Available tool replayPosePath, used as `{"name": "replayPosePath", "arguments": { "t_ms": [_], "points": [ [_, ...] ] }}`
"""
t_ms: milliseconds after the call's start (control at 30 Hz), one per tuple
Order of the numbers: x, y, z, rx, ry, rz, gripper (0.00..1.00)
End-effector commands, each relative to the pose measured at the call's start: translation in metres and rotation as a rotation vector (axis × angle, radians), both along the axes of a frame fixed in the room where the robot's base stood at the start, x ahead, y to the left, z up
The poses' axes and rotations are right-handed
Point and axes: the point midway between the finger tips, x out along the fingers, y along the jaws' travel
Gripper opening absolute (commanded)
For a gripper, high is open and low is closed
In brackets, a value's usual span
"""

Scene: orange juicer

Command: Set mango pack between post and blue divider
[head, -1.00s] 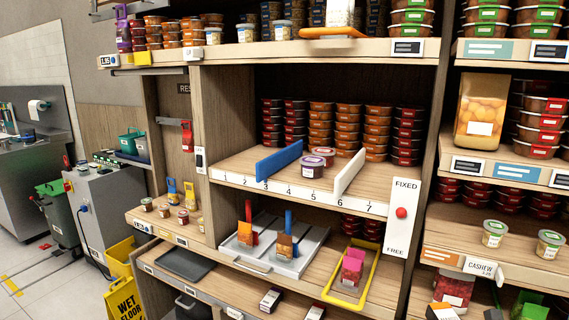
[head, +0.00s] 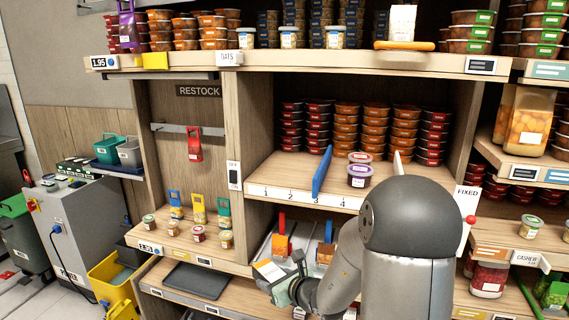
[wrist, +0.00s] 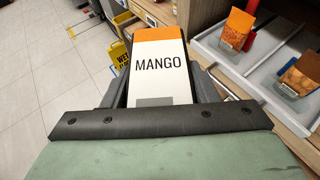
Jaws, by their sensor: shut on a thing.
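The mango pack (wrist: 160,70) is white with an orange top band and reads MANGO in the wrist view. My gripper (wrist: 160,100) is shut on it. In the head view my gripper (head: 290,285) holds the pack (head: 267,270) low in front of the shelves, apart from them. The blue divider (head: 322,172) stands on the numbered middle shelf, near mark 3. A wooden upright (head: 256,130) bounds that shelf on the left; I cannot tell if it is the post. The shelf front between upright and divider is clear.
The white divider (head: 398,163) is partly hidden by my arm. Stacked tubs (head: 375,130) fill the back. The lower tray holds orange packs (head: 281,246). A yellow bin (head: 112,280) stands at lower left.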

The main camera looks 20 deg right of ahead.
Motion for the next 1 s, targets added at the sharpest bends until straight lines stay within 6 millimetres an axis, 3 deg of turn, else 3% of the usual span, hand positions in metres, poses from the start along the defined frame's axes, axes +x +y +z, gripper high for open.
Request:
{"name": "replayPosePath", "arguments": {
  "t_ms": [233,567,767,1000],
  "points": [
    [0.000,-0.002,-0.006,0.003,0.005,-0.005,0.29],
    [0.000,-0.002,0.006,0.004,-0.012,-0.002,0.29],
    [-0.002,-0.047,0.043,-0.005,-0.016,-0.116,0.29],
    [-0.006,-0.114,0.098,-0.005,-0.017,-0.286,0.29]
  ]
}}
